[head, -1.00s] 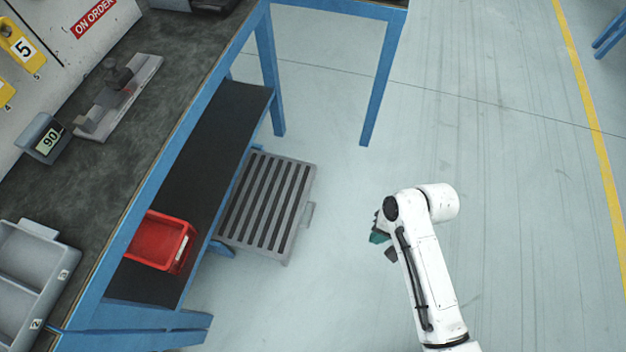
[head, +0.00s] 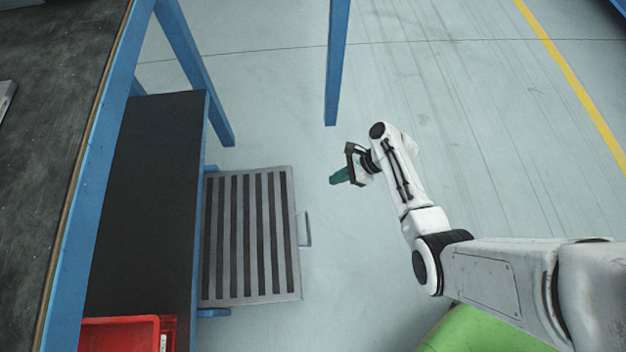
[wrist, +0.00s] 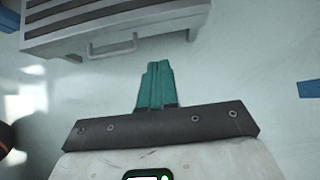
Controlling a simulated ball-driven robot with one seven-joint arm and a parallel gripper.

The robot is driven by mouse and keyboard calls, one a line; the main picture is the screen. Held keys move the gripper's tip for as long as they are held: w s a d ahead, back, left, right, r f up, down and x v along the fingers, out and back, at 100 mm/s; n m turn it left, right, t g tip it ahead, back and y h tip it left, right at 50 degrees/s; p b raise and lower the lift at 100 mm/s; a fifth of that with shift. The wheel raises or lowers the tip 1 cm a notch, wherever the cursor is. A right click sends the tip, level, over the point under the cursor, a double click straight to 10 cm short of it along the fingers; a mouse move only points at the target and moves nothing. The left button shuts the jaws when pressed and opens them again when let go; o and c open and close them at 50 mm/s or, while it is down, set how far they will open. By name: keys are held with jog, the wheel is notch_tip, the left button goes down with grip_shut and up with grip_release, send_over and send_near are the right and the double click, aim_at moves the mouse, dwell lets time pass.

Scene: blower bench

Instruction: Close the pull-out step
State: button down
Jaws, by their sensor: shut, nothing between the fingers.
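The pull-out step (head: 262,236) is a grey platform with dark strips, sticking out from under the blue bench's lower shelf in the head view. Its handle (head: 305,229) is on the right-hand front edge. In the wrist view the step (wrist: 75,32) is at the top left, with its bar handle (wrist: 112,46) on the face toward me. My gripper (head: 339,177) has teal fingers and is to the right of and above the handle in the head view, apart from the step. In the wrist view my gripper (wrist: 156,68) is shut and empty, pointing toward the step.
The dark lower shelf (head: 145,200) runs left of the step, with a red bin (head: 120,335) at its near end. A blue bench leg (head: 337,65) stands beyond my gripper. The grey floor (head: 480,150) to the right is clear up to a yellow line.

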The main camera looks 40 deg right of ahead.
jog(key=w+a+r+b+x, duration=0.1)
jog(key=b+x, duration=0.5)
jog(key=x, duration=0.6)
jog(key=shift+a+r+b, duration=0.3)
jog(key=shift+a+r, duration=0.15)
jog(key=shift+r, duration=0.05)
jog(key=shift+w, duration=0.2)
